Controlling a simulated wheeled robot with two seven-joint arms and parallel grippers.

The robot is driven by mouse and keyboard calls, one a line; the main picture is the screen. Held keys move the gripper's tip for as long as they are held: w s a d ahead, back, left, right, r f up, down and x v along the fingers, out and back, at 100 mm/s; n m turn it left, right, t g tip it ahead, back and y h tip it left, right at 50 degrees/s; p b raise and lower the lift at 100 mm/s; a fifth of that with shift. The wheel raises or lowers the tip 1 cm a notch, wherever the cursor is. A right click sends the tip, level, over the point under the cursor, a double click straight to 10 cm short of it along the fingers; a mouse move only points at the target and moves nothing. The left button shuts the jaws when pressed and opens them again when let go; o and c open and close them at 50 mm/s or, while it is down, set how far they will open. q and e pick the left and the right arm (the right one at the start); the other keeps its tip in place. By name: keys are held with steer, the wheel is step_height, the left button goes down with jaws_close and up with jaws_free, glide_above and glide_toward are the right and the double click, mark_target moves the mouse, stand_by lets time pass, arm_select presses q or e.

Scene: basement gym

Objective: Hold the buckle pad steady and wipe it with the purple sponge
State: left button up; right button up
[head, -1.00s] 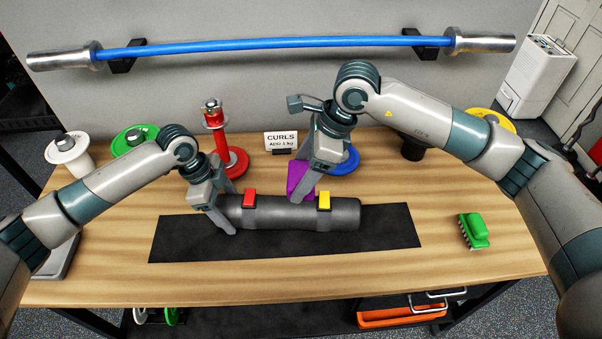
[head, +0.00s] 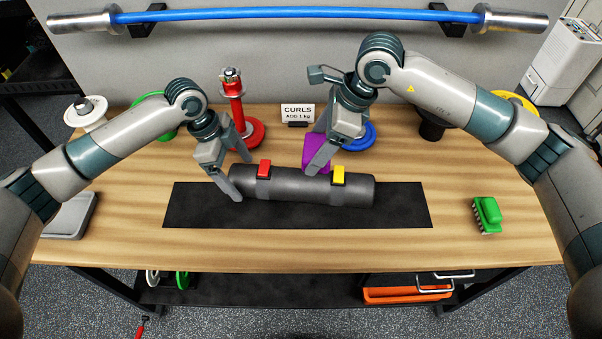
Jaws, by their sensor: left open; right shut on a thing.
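The buckle pad (head: 306,187) is a dark grey roll with a red buckle (head: 264,168) and a yellow buckle (head: 338,175) on top. It lies along the black mat (head: 400,212), its right end slightly nearer to me. My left gripper (head: 243,178) is open around the pad's left end, one finger behind and one in front; I cannot tell whether they touch it. My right gripper (head: 322,157) is shut on the purple sponge (head: 315,150), at the pad's far side between the buckles. A finger partly hides the sponge, and I cannot tell if it touches the pad.
A green brush (head: 487,214) lies right of the mat. A red weight stand (head: 240,120), a CURLS sign (head: 298,113) and a blue disc (head: 360,135) stand behind the pad. A grey tray (head: 70,215) is at the left. The wooden table's (head: 130,220) front strip is clear.

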arm_select(q)
steer(key=v, duration=0.8)
steer(key=shift+r, duration=0.4)
steer(key=shift+a, duration=0.15)
